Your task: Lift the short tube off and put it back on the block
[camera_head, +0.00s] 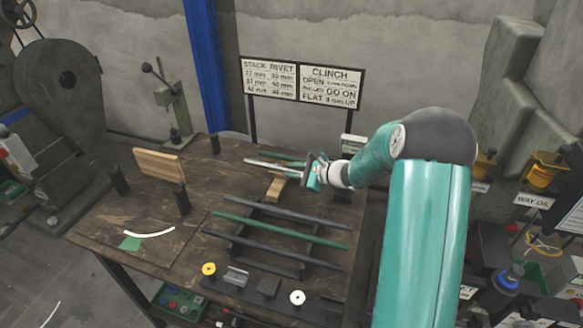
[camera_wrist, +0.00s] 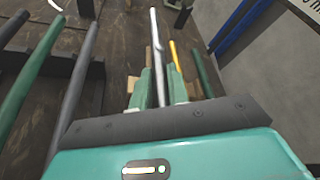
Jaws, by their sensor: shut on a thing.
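A pale, silvery short tube (camera_head: 266,165) points out to the left from my gripper (camera_head: 312,172) near the back of the workbench. In the wrist view the tube (camera_wrist: 156,40) runs away from me between the two teal fingers (camera_wrist: 163,88), which are shut on it. A light wooden block (camera_head: 277,187) lies just below and in front of the tube in the head view. Wood also shows beside the fingers in the wrist view (camera_wrist: 131,84). The fingers hide part of the tube, and I cannot tell whether it touches the block.
Dark and green bars (camera_head: 280,230) lie on a rack in front of the block. A green rod (camera_head: 284,156) lies just behind the tube. A wooden board (camera_head: 159,165) stands between dark posts at left. Signs (camera_head: 300,82) stand behind.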

